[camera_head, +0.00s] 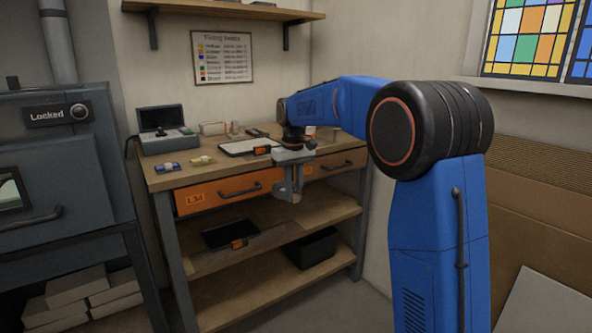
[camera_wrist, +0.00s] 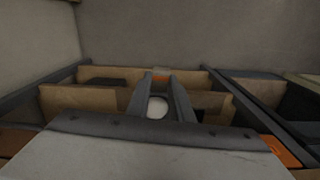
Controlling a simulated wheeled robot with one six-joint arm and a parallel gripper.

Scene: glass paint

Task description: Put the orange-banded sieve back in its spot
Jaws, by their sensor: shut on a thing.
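A dark tray (camera_head: 222,233) with an orange tag lies on the middle shelf, lower left of my gripper.
The bench top (camera_head: 172,178) holds a grey open case (camera_head: 168,130), small blue and yellow items, and a pale board (camera_head: 243,147). Both orange drawers (camera_head: 225,190) look closed. A black bin (camera_head: 312,248) stands low on the right. A dark kiln-like cabinet (camera_head: 60,170) stands left.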

